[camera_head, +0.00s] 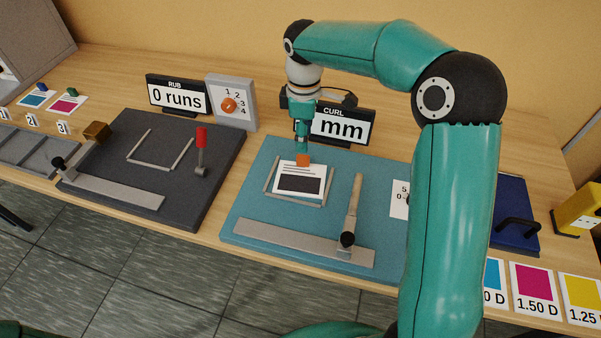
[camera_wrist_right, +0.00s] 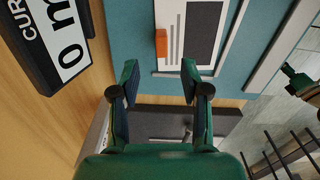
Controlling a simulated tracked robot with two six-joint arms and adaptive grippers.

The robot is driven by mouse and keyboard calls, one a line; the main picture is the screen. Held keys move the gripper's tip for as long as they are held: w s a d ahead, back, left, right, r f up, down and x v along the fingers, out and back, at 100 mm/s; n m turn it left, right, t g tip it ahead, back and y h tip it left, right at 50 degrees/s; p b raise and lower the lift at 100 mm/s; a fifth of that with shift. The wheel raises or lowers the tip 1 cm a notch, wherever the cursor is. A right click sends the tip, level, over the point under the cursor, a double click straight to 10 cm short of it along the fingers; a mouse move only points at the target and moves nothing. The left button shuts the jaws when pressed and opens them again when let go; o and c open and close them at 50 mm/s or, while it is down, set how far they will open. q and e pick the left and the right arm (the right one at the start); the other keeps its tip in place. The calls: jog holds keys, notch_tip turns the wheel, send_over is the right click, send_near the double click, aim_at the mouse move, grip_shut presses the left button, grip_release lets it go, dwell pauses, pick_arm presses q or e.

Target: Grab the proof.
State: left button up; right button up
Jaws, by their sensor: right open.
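The proof (camera_head: 299,183) is a white sheet with printed lines, a dark block and an orange tab (camera_head: 303,159) at its far edge. It lies inside a thin grey frame on a teal board (camera_head: 255,222). In the right wrist view the proof (camera_wrist_right: 204,32) shows at the top, its orange tab (camera_wrist_right: 161,43) lined up between my fingers. My right gripper (camera_head: 302,143) hangs pointing down just above the tab. In the right wrist view the gripper (camera_wrist_right: 160,82) is open, with nothing between its fingers.
The CURL sign (camera_head: 342,126) stands close behind my right gripper. A grey straightedge (camera_head: 300,242) and a handled lever (camera_head: 353,208) lie on the teal board's near side. A dark board (camera_head: 120,150) with a red-topped lever (camera_head: 201,145) is to the left.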

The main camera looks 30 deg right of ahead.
aim_at(303, 156)
jog(key=shift+f+p, duration=0.45)
jog(key=shift+f, duration=2.75)
grip_shut()
